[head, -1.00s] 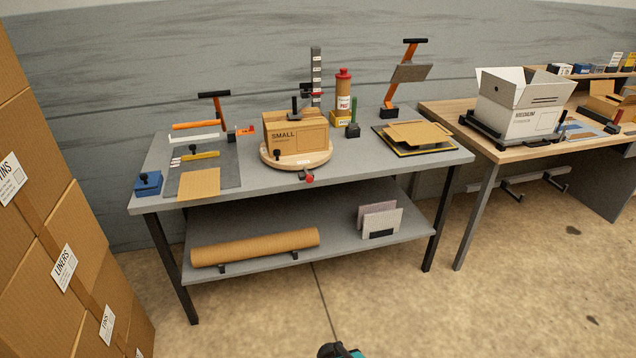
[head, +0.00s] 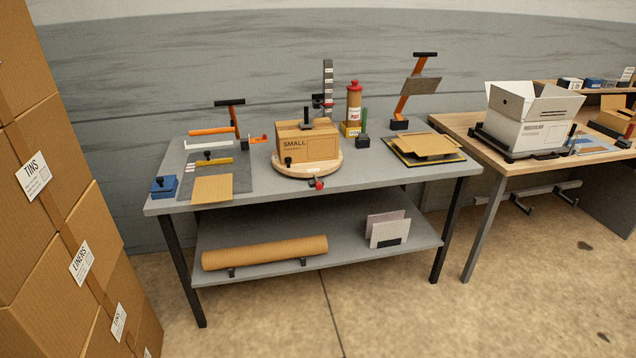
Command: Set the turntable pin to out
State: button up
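The round wooden turntable (head: 333,166) sits near the front edge of the grey table, with a small cardboard box labelled SMALL (head: 308,146) on it. A small pin with a red end (head: 318,183) sticks out at the turntable's front edge, over the table's front. At this distance I cannot tell whether the pin is in or out. My gripper is not in view.
The grey table (head: 380,180) also holds a blue block (head: 164,187), a cutting mat (head: 238,180), a glue bottle (head: 354,105) and cardboard sheets (head: 425,144). Stacked cartons (head: 60,220) stand at the left. A wooden table (head: 470,125) stands at the right. The floor in front is clear.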

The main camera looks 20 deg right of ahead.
aim_at(319, 186)
jog(key=u, duration=1.2)
jog(key=i, duration=1)
jog(key=z, duration=0.05)
